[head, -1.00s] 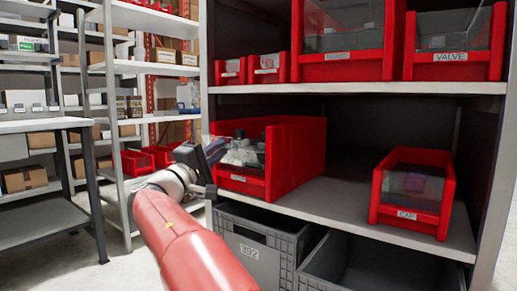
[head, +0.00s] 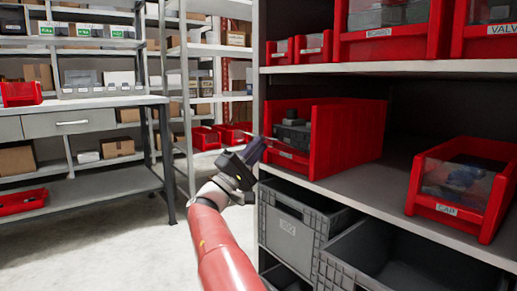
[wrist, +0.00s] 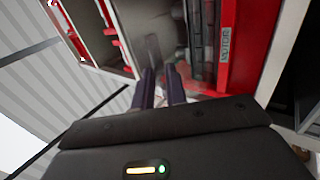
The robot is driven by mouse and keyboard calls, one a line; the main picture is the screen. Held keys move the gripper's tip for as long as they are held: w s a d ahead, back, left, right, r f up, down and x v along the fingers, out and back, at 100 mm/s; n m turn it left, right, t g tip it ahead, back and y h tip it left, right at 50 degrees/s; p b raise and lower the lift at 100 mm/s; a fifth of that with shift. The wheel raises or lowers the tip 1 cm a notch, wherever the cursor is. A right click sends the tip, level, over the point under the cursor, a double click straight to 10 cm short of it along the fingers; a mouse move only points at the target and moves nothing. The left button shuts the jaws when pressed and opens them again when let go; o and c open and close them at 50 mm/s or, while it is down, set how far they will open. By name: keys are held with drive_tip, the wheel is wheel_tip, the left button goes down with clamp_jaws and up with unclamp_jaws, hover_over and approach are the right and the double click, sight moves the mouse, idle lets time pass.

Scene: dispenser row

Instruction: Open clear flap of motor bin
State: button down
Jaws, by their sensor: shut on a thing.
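The motor bin (head: 345,140) is the long red bin at the left end of the middle shelf. Its label reads MOTOR in the wrist view (wrist: 226,42). Dark and grey parts (head: 292,130) show inside its open front. The clear flap (head: 284,148) appears as a thin, nearly edge-on strip tilted outward from the bin's front. My gripper (head: 257,150) is at the outer left end of that strip, shut on the flap. In the wrist view its two dark fingers (wrist: 161,80) are close together; the flap between them is hard to make out.
A red CAP bin (head: 460,185) with a clear front stands to the right on the same shelf. Grey crates (head: 300,225) are below. More red bins (head: 385,28) are on the shelf above. Open floor and a grey workbench (head: 85,110) lie to the left.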

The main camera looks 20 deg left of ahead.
drive_tip(key=shift+f, duration=0.1)
drive_tip(key=c, duration=1.5)
unclamp_jaws()
drive_tip(key=shift+a, duration=0.1)
drive_tip(key=shift+v, duration=3.85)
